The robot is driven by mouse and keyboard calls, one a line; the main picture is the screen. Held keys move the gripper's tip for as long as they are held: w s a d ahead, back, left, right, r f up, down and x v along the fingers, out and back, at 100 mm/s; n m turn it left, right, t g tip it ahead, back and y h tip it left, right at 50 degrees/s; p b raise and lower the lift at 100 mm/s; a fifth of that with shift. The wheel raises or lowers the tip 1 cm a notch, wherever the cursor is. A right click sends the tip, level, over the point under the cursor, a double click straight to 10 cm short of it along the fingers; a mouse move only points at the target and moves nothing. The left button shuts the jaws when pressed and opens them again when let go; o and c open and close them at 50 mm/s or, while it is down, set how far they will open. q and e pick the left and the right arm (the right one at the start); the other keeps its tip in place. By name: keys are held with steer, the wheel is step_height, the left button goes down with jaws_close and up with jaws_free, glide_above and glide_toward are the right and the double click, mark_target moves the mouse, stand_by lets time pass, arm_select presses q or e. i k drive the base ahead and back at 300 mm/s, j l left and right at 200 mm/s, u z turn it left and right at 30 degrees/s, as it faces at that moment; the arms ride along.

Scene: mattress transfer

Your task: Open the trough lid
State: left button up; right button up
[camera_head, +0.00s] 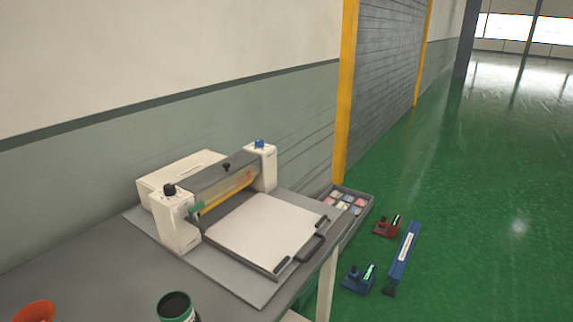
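A white machine stands on the grey table, with a left housing (181,222) and a right housing (265,170). Between them lies a grey cover (207,181), which looks like the trough lid. It has a small black knob (226,167) on top and appears closed. A yellow strip (228,195) runs along the front below it, with a green piece (196,208) at its left end. A flat white bed (265,230) with a black handle (313,250) lies in front. Neither of my grippers is in view.
A can with a green rim (175,306) and an orange container (36,312) stand at the table's near edge. A tray of coloured items (345,202) is beyond the right edge. Red (386,226) and blue (358,279) tools and a long blue bar (404,256) lie over the green floor.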

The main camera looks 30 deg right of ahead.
mark_target(199, 181)
steer(key=z, duration=0.6)
steer(key=l+z, duration=0.35)
steer(key=l, duration=0.3)
